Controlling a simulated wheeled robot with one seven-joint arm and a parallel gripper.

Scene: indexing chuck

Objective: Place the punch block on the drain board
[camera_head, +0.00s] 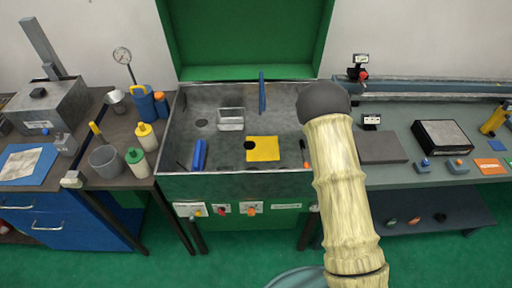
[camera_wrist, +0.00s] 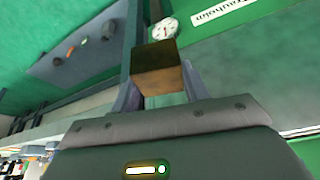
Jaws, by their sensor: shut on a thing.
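My gripper (camera_wrist: 158,84) is shut on a brown, box-shaped block (camera_wrist: 156,57), likely the punch block, in the wrist view. The block sits between the two grey fingers and sticks out past their tips. In the head view my arm hides the gripper and the block. A flat, dark grey-brown board (camera_head: 381,148) lies on the right bench, just right of the open grey basin; it may be the drain board, but I cannot be sure. Its visible top is bare.
The open basin (camera_head: 218,150) with a raised green lid (camera_head: 245,40) holds a yellow cloth (camera_head: 263,149), a blue item (camera_head: 200,154) and a clear box (camera_head: 230,119). A black-framed plate (camera_head: 442,137) stands right of the board. Bottles and cans crowd the left bench.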

